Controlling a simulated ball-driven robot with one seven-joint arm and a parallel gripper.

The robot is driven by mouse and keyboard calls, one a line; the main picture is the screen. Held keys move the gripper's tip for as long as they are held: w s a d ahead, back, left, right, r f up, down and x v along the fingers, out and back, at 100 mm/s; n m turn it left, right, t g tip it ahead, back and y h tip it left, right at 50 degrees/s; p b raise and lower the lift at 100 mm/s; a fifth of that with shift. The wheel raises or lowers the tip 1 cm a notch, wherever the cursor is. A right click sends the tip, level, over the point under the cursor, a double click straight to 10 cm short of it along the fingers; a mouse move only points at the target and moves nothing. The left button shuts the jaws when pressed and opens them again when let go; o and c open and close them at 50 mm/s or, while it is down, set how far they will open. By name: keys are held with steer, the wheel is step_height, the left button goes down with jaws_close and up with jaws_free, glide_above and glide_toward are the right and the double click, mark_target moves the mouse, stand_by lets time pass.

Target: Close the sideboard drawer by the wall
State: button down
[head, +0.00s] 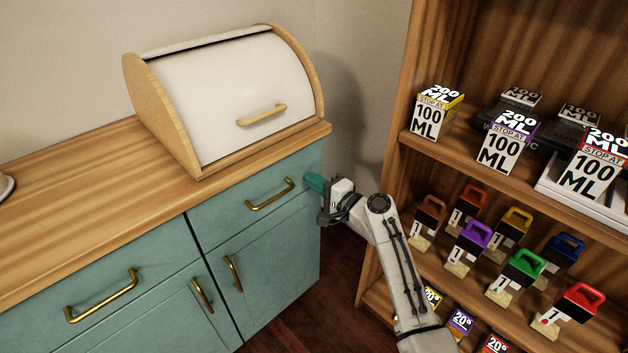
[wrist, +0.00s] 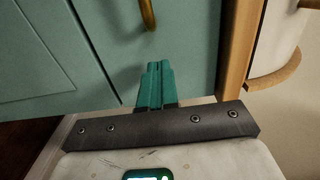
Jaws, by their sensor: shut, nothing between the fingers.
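The teal sideboard (head: 150,265) has a drawer by the wall (head: 228,208) at its right end, with a brass handle (head: 270,195). Its front looks nearly level with the sideboard's face; a small gap cannot be ruled out. My gripper (head: 314,182) is shut and empty, its teal fingertips at the right end of the drawer front, right of the handle. In the wrist view, the closed fingertips (wrist: 157,68) point at the teal front, below the handle (wrist: 147,14). Whether they touch it I cannot tell.
A bread box (head: 215,90) with a white lid stands on the wooden top. The left drawer (head: 90,285) looks shut. A wooden shelf unit (head: 400,140) with boxes and colored-handled items stands close on the right, near my arm. Dark floor shows in the narrow gap between.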

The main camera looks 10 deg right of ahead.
steer(key=p+v, duration=0.2)
steer(key=v, duration=0.9)
steer(key=s+f+n+g+h, duration=0.2)
steer(key=s+f+n+g, duration=0.4)
steer(key=s, duration=0.6)
steer(key=s+f+n+g+h, duration=0.2)
steer(key=s+f+n+g, duration=0.15)
steer(key=s+f, duration=0.65)
steer(key=s+d+r+n+g+h, duration=0.1)
steer(key=s+d+g+h, duration=0.15)
steer(key=s, duration=0.75)
steer(key=s+d+r+n+g+h, duration=0.15)
steer(key=s+d, duration=0.25)
steer(key=s, duration=0.6)
step_height(320, 180, up, 15)
steer(key=s+g+h+p, duration=0.1)
steer(key=p, duration=1.2)
steer(key=shift+s+d, duration=0.25)
steer(key=shift+d, duration=0.1)
steer(key=shift+f, duration=0.15)
